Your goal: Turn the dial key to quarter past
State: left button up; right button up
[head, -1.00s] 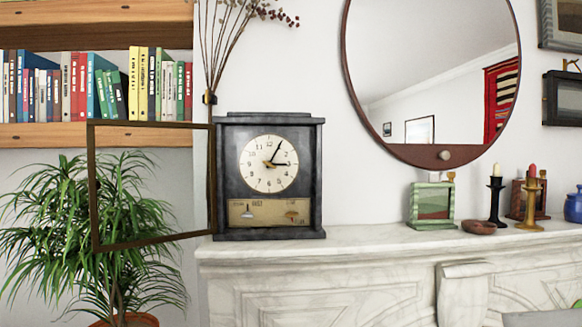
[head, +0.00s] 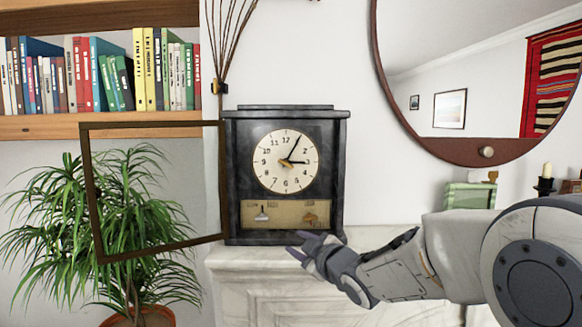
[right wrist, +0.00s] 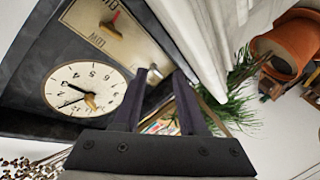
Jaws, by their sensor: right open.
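The dark mantel clock (head: 231,180) stands upright on the marble shelf. Its cream dial (head: 270,180) has black hands, the long one near 1 and the short one near 3. A brass key-like piece (head: 287,163) sits at the dial's centre; it also shows in the right wrist view (right wrist: 90,102). Below is a tan panel (head: 286,213) with a pale lever (head: 262,214) at left and an orange piece (head: 311,219) at right. My right gripper (head: 297,243) is open and empty, low in front of the clock's base; its fingers also show in the right wrist view (right wrist: 160,78). My left gripper is out of view.
The clock's framed door (head: 153,256) stands swung open to the left, before a leafy plant (head: 60,215). Dried stems (head: 229,50) rise behind the clock.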

jog(key=w+d+r+n+t+y+p, duration=0.2)
jog(key=w+d+r+n+y, duration=0.15)
jog(key=r, duration=0.45)
jog(key=n+y+p, duration=0.1)
jog(key=n+y, duration=0.3)
jog(key=n, duration=0.1)
send_near(289, 166)
jog(key=shift+m, duration=0.25)
jog(key=p+x, duration=0.5)
jog(key=x, duration=0.3)
jog(key=shift+w+a+r, duration=0.1)
jog(key=shift+r, duration=0.1)
jog(key=shift+p+x, duration=0.5)
jog(key=shift+x, duration=0.25)
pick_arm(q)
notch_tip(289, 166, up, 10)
pick_arm(e)
jog(key=shift+f, duration=0.15)
grip_shut()
